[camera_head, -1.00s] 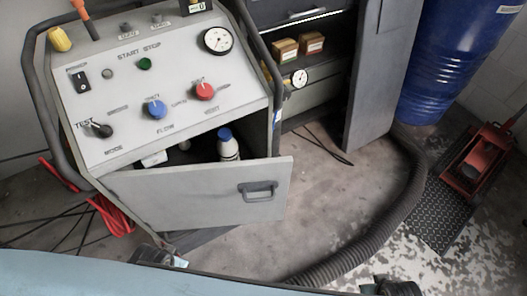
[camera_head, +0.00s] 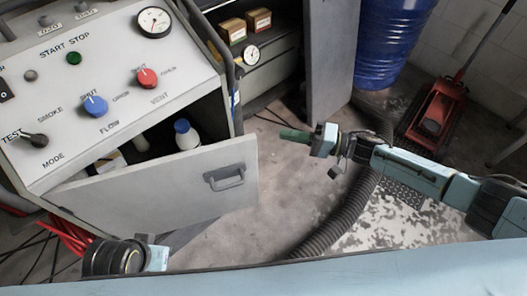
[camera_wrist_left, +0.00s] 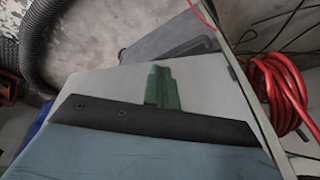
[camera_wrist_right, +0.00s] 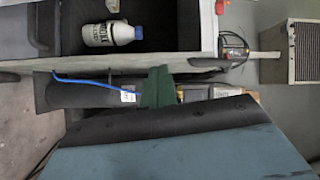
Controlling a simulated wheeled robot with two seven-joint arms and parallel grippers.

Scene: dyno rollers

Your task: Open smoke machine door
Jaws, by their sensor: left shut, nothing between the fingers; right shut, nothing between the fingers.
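The smoke machine (camera_head: 110,100) is a grey console with a sloped panel at the left of the head view. Its lower door (camera_head: 150,200) stands partly open, swung out at the right end, with a dark handle (camera_head: 225,178). A white bottle with a blue cap (camera_head: 187,137) shows inside; it also shows in the right wrist view (camera_wrist_right: 110,33). My right gripper (camera_head: 296,136) is shut and empty, right of the door and apart from the handle. My left gripper is low at the left, its fingers hidden in the head view; its green fingers (camera_wrist_left: 162,88) are shut and empty in the left wrist view.
A ribbed black hose (camera_head: 335,218) curves over the floor to the right. A red floor jack (camera_head: 435,112) and a blue drum (camera_head: 392,45) stand beyond it. A grey cabinet (camera_head: 332,55) is at the back. Red cable (camera_head: 68,235) lies at the left.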

